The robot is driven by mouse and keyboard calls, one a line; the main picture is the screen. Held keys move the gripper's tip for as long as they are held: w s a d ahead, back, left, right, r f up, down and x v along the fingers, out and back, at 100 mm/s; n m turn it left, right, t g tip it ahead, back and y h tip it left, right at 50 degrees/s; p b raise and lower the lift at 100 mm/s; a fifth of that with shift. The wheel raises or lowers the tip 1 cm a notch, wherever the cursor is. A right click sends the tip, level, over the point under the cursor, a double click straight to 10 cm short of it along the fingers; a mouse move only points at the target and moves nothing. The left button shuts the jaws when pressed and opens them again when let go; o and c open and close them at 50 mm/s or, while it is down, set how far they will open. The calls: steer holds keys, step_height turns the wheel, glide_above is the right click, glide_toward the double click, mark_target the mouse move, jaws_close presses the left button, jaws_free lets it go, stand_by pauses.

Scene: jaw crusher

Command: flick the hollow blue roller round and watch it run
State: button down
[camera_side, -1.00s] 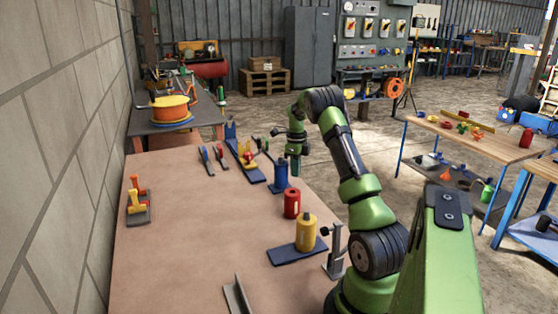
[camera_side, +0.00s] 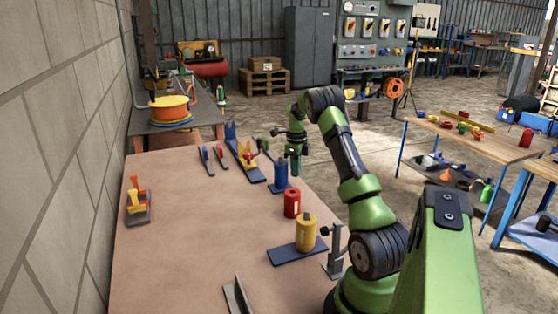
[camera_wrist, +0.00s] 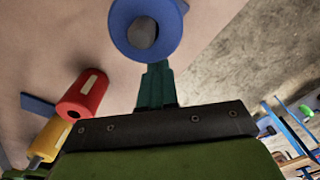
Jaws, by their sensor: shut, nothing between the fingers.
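The hollow blue roller (camera_side: 280,178) stands upright near the right edge of the table in the side view. In the wrist view the blue roller (camera_wrist: 122,36) shows from its end as a ring, with a grey round core in its hole. My gripper (camera_side: 295,172) is just right of the roller's top in the side view. In the wrist view my gripper (camera_wrist: 156,68) has its dark green fingers together, with nothing between them, and their tips lie close to the roller's rim. I cannot tell whether they touch it.
A red roller (camera_side: 291,203) and a yellow roller (camera_side: 305,232) stand nearer along the same edge, the yellow over a blue plate (camera_side: 285,256). A blue bracket (camera_side: 247,168) with yellow and red parts lies beyond. The table's left middle (camera_side: 200,220) is clear.

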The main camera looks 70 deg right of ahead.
steer(key=shift+w, duration=0.2)
steer(key=shift+w, duration=0.65)
steer(key=shift+s, duration=0.6)
steer(key=shift+d, duration=0.2)
steer(key=d, duration=0.5)
steer(key=shift+d, duration=0.4)
steer(key=shift+w, duration=0.85)
